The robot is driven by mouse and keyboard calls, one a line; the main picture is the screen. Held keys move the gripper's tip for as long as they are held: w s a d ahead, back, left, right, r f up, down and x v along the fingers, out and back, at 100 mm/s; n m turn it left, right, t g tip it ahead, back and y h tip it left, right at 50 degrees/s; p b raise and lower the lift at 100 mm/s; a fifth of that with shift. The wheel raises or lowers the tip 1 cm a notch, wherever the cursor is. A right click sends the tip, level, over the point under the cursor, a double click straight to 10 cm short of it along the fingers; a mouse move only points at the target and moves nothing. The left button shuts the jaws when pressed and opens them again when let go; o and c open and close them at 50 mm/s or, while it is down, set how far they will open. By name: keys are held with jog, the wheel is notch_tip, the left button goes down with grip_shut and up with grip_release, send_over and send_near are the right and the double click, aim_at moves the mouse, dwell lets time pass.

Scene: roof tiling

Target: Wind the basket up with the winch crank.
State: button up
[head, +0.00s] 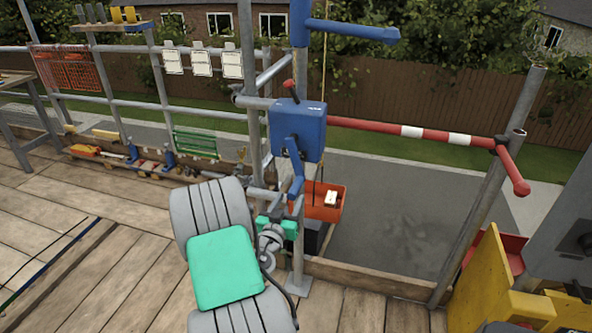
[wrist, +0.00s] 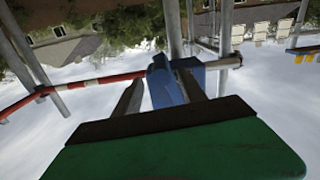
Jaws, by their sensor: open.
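The blue winch (head: 298,130) is fixed to the scaffold post, with a red lever (head: 291,88) on top. Its blue crank (head: 294,168) hangs down on the near face. The orange basket (head: 325,211) is low beyond the deck edge, with a pale item in it; the rope (head: 324,75) shows above. My gripper (head: 276,212) is just below the crank's lower end, and contact cannot be told. In the wrist view, my gripper (wrist: 161,77) has its fingers apart, with the blue winch parts (wrist: 163,88) seen between them. The crank's grip is partly hidden.
A red-and-white bar (head: 430,132) crosses the opening to the right of the winch. A yellow structure (head: 490,285) stands at the right. The plank deck (head: 70,240) is mostly clear at left.

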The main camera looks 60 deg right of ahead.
aim_at(296, 187)
jog(key=d, duration=0.2)
jog(key=d+p, duration=0.1)
jog(key=d, duration=0.2)
jog(key=w+d+p, duration=0.1)
jog(key=d, duration=0.1)
jog(key=shift+w+d, duration=0.1)
jog(key=shift+d, duration=0.1)
jog(key=shift+c, duration=0.4)
grip_shut()
jog(key=shift+f, duration=0.1)
dwell(0.5)
